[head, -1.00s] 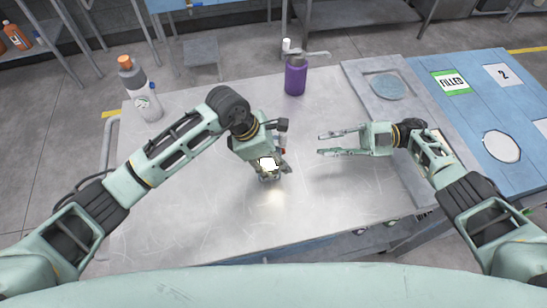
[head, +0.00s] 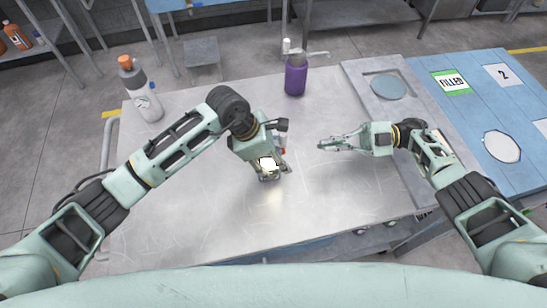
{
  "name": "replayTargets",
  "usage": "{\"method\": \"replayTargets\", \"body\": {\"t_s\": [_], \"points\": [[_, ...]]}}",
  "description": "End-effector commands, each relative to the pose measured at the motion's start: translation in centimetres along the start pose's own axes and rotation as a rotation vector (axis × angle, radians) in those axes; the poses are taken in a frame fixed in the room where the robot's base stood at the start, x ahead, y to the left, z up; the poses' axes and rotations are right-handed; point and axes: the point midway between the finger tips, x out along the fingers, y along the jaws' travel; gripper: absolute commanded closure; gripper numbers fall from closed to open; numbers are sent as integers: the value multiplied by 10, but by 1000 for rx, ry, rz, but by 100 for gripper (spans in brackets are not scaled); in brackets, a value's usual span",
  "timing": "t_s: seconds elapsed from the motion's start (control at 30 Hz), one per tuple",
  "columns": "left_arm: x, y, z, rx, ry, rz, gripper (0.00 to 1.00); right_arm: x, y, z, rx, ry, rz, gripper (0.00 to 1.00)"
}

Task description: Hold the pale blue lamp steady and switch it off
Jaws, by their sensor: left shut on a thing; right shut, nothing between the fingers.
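The lamp (head: 268,164) stands on the metal table near its middle, with its face glowing white and a warm patch of light on the table in front of it. Most of its body is hidden by my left gripper (head: 270,172), so its pale blue colour is hard to make out. My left gripper reaches down from above and is shut on the lamp. My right gripper (head: 322,144) is shut and empty, to the right of the lamp and apart from it, with its fingers pointing left towards it.
The metal table (head: 210,225) is clear around the lamp. A purple pump bottle (head: 295,78) stands at the back and a grey bottle with an orange cap (head: 143,95) at the back left. A grey tray with a round recess (head: 388,87) and a blue board (head: 470,110) lie to the right.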

Motion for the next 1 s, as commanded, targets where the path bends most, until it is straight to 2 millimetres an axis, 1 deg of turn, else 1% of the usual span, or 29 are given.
{"method": "replayTargets", "body": {"t_s": [0.53,0.67,0.77,0.87,0.9,1.0], "points": [[0,0,0,1,-1,1,97,0,0,0,-1,0,0,100],[0,0,0,1,-1,1,97,5,-3,2,-55,-5,18,100],[0,0,0,1,-1,1,97,15,-5,5,-184,-20,57,100],[0,0,0,1,-1,1,97,27,-8,9,-387,-62,120,100],[0,0,0,1,-1,1,97,31,-8,10,-480,-88,147,100],[0,0,0,1,-1,1,97,37,-7,10,-721,-178,210,100]]}}
